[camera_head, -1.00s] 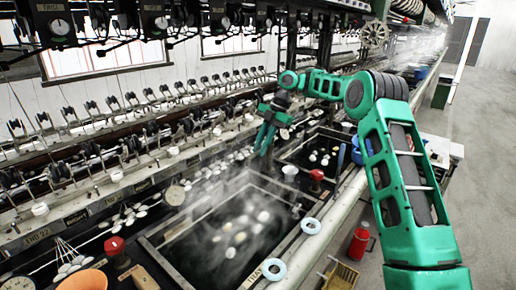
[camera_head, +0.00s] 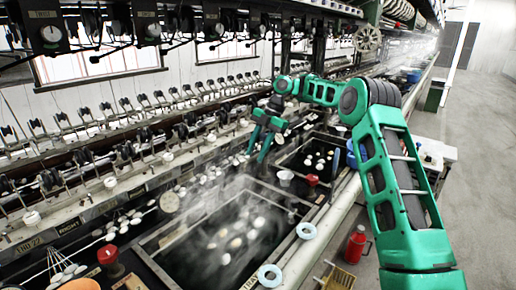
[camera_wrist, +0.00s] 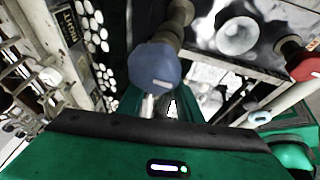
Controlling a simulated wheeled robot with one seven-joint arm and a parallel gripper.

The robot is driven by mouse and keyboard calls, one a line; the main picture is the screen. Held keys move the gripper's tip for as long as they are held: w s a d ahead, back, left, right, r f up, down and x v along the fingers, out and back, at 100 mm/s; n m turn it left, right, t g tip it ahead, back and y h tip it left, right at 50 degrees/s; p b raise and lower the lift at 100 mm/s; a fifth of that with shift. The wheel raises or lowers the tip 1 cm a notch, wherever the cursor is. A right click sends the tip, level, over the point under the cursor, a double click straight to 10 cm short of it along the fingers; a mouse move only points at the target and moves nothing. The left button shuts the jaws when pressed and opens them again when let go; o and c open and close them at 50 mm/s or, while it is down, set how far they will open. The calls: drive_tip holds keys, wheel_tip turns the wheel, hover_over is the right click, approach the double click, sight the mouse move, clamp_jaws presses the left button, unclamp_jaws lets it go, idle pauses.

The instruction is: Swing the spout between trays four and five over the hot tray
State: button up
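My gripper (camera_head: 259,154) hangs fingers-down above the basin line, near the divider at the far end of the steaming tray (camera_head: 178,232). Its two green fingers stand apart. In the wrist view a blue knob (camera_wrist: 154,66) on a brownish metal stem shows just ahead of the fingers (camera_wrist: 160,105). It may belong to the spout, but I cannot tell. Contact between fingers and knob is not visible. The steaming tray holds dark water and several pale cocoons. A second dark tray (camera_head: 335,168) with cocoons lies beyond it. Tray numbers are not readable.
Reeling fittings line the left. Pale rings (camera_head: 306,231) sit on the front rim.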

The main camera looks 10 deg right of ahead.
drive_tip(key=v, duration=1)
drive_tip(key=shift+w+d+r, duration=0.2)
drive_tip(key=shift+d+r, duration=0.05)
idle(1.9)
